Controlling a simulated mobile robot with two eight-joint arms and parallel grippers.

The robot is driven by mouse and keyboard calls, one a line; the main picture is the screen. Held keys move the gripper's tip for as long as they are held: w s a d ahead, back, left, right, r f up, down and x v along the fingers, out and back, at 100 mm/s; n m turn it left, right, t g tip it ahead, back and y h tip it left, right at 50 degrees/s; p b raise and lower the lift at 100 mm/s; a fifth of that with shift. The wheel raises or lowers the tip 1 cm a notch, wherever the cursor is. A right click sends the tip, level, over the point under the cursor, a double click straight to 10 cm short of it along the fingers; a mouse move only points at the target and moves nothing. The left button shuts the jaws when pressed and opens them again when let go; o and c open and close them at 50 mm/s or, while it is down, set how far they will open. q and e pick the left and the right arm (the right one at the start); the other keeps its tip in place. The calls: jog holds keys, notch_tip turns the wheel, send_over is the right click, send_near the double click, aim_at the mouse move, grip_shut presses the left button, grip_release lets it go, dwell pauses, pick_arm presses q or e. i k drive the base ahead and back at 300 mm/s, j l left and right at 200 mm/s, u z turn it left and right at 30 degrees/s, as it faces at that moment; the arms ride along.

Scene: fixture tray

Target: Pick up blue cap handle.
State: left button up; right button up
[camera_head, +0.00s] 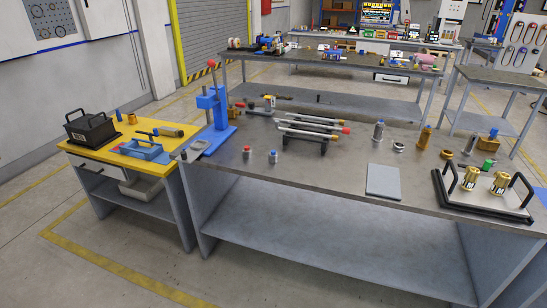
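Several items with blue tops stand on the grey metal workbench (330,172). A taller silver cylinder with a blue top (378,130) stands upright further back. A small blue cap (493,133) sits over a brass block (489,143) at the far right. I cannot tell which one is the blue cap handle. Neither of my grippers is in view.
A rack (302,139) holds several long rods behind the small cylinders. A blue press (213,115) stands at the bench's left end. A grey plate (383,180) lies at the front; a handled tray (483,193) with brass parts is at right. A yellow table (105,152) adjoins left.

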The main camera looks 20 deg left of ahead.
aim_at(272, 158)
jog(key=i+j, duration=1.75)
jog(key=j, duration=0.1)
